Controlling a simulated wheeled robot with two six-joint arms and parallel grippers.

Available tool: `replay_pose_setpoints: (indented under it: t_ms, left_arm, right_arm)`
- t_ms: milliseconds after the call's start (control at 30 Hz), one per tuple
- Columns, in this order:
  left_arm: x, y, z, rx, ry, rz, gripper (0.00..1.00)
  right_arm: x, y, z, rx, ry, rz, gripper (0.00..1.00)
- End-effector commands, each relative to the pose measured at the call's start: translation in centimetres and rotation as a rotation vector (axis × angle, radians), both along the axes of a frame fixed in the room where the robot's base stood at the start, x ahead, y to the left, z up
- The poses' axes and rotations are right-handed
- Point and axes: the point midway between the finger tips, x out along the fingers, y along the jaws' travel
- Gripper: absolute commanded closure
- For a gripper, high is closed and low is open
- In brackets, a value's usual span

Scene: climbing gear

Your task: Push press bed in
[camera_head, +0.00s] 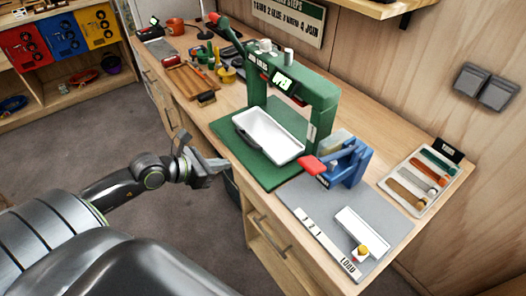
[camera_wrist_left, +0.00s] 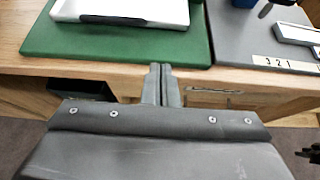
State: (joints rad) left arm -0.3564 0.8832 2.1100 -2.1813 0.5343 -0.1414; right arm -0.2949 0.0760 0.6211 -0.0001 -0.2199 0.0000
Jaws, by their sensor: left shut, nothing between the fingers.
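The green press (camera_head: 318,95) stands on a green mat (camera_head: 224,122) on the bench, with a red-ended lever raised toward the back left and a lit display on its top beam. Its white tray-like bed (camera_head: 270,135) sticks out from the frame toward the bench's front edge, with a dark handle on its front. The bed also shows at the top of the left wrist view (camera_wrist_left: 125,10). My left gripper (camera_head: 222,164) is shut and empty, in front of the bench edge and apart from the bed. In the left wrist view its fingertips (camera_wrist_left: 160,68) point at the green mat's front edge. My right gripper is not in view.
A blue device with a red handle (camera_head: 345,163) stands right of the press on a grey mat (camera_head: 300,190). A white block (camera_head: 360,232) and a numbered strip lie there too. A tray of coloured pieces (camera_head: 420,180) is at far right. Wooden trays and tools fill the bench's left part.

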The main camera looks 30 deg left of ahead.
Motion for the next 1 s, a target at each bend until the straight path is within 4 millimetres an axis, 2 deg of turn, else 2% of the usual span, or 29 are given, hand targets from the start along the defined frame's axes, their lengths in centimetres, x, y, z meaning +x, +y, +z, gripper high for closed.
replay_pose_setpoints:
  t_ms: [267, 767, 1000]
  left_arm:
    - [1.6, -0.5, -1.1, 0.008, -0.001, 0.005, 1.00]
    - [8.1, -3.3, -5.0, 0.005, 0.001, 0.003, 1.00]
    - [11.0, -4.4, -4.9, 0.009, 0.001, 0.002, 1.00]
  right_arm:
    - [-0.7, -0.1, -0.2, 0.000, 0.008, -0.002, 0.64]
    - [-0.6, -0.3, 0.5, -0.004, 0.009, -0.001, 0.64]
    - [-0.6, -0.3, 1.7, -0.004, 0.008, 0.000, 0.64]
